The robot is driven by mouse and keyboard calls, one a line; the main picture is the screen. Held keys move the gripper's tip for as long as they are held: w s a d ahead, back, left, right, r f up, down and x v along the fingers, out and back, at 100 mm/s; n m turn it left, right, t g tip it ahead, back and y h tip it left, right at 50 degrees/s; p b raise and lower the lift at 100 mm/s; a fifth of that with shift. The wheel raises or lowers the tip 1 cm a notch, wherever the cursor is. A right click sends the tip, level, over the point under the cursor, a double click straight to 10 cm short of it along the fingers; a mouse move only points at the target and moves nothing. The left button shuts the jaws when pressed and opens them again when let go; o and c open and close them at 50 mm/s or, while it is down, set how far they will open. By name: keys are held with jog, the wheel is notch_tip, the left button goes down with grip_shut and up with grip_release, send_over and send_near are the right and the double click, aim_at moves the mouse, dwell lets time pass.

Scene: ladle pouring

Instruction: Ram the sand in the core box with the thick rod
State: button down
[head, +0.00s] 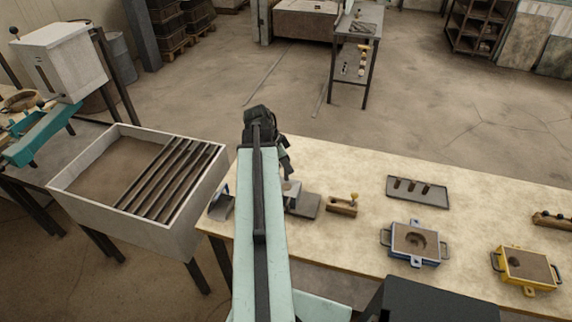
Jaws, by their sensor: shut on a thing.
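My gripper (286,168) is at the far end of my pale green arm, above the left part of the workbench, with its fingers pointing down. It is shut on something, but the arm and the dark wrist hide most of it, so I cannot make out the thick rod. Just below the fingers a small pale block (291,187), perhaps the core box, stands at a grey plate (306,207). Sand inside it cannot be seen. I cannot tell whether the held thing touches the block.
A slatted sand bin (160,232) stands left of the bench.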

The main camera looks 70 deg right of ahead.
aim_at(287, 179)
jog(key=shift+f, duration=0.2)
jog(key=shift+f+b, duration=0.1)
jog(key=shift+b, duration=0.25)
notch_tip(287, 179, down, 4)
jog(key=b, duration=0.4)
jog(key=shift+f, duration=0.25)
notch_tip(287, 179, up, 5)
jog(key=p, duration=0.4)
jog(key=shift+f, duration=0.1)
jog(key=shift+r+p, duration=0.25)
jog(key=shift+p, duration=0.15)
jog(key=shift+f, duration=0.2)
dwell(1.1)
jog(key=shift+f+b, duration=0.1)
jog(key=shift+b, duration=0.2)
